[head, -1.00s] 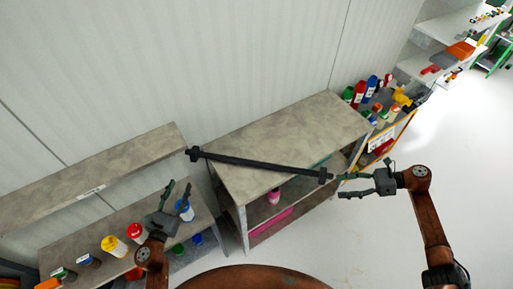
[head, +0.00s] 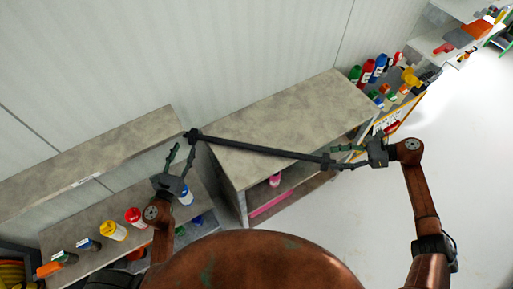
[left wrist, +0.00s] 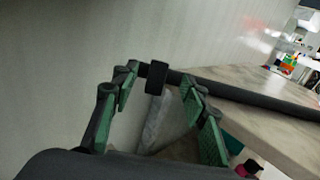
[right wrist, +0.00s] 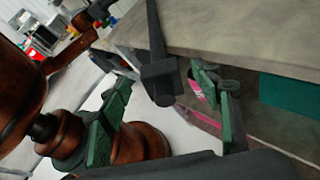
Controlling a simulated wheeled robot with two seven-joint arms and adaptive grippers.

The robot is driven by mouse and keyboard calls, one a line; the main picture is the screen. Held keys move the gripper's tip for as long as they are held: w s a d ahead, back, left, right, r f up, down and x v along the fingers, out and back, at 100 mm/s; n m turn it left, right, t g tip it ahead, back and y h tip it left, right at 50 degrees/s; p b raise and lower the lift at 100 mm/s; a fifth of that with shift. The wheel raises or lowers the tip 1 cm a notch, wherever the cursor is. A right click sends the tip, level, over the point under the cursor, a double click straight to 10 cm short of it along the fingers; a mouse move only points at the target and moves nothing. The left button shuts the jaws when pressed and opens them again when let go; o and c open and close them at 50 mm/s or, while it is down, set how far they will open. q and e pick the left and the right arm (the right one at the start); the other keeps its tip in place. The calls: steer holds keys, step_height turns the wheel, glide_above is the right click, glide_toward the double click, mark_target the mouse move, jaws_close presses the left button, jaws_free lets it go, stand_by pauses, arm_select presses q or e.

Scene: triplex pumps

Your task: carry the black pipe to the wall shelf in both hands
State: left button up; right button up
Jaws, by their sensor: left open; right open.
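The black pipe (head: 262,149) lies across the front of the grey-topped bench, with a thicker collar at each end. My left gripper (head: 181,153) is open just below the pipe's left end. In the left wrist view the pipe's end collar (left wrist: 156,77) shows beyond and between the open fingers. My right gripper (head: 348,156) is open at the pipe's right end, its fingers on either side of it. In the right wrist view the end collar (right wrist: 160,80) shows between the open fingers. The wall shelf (head: 95,163) is at the left, bare on top.
The bench (head: 290,115) stands against the wall. A lower shelf at left holds several bottles, including a yellow one (head: 114,231) and a red one (head: 135,217). More bottles and tools (head: 385,80) crowd the right end. The floor (head: 380,220) in front is clear.

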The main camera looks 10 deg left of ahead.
mark_target(190, 137)
arm_select(q)
steer(key=w, duration=0.5)
steer(key=shift+d, duration=0.25)
arm_select(e)
steer(key=x, duration=0.4)
steer(key=shift+a+f, duration=0.15)
steer(key=shift+a, duration=0.25)
arm_select(q)
steer(key=shift+s, duration=0.1)
steer(key=shift+c, duration=0.5)
arm_select(e)
steer(key=shift+c, duration=0.4)
arm_select(q)
steer(key=c, duration=1)
arm_select(e)
steer(key=c, duration=0.9)
arm_select(q)
jaws_close()
arm_select(e)
jaws_close()
